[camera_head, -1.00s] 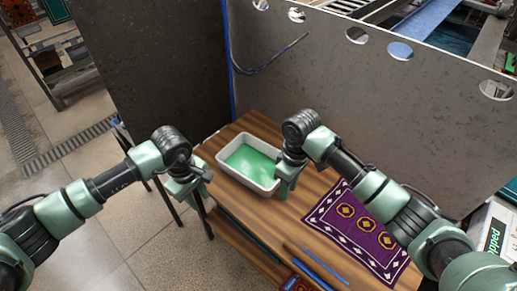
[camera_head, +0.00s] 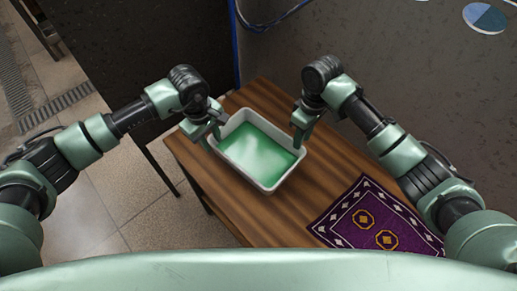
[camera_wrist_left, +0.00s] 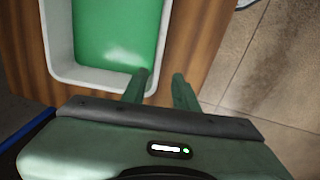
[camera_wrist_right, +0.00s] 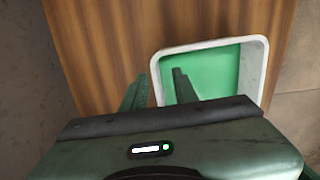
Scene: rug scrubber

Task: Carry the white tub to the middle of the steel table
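The white tub (camera_head: 238,171) sits on a wooden table and holds green liquid. My left gripper (camera_head: 210,135) is at its left corner. In the left wrist view the fingers (camera_wrist_left: 161,80) are apart, one over the tub's inside and one outside, with the rim (camera_wrist_left: 98,78) near the corner between them. My right gripper (camera_head: 299,132) is at the tub's right side. In the right wrist view its fingers (camera_wrist_right: 158,82) are also apart, one outside and one inside the rim (camera_wrist_right: 210,44). I cannot tell whether any finger touches the tub. No steel table is clearly seen.
The wooden table (camera_head: 255,225) also bears a purple patterned rug (camera_head: 375,222) at the right. A grey panel (camera_head: 375,65) stands behind the table, with a blue cable (camera_head: 262,28) along it. Tiled floor (camera_head: 120,190) is open at the left.

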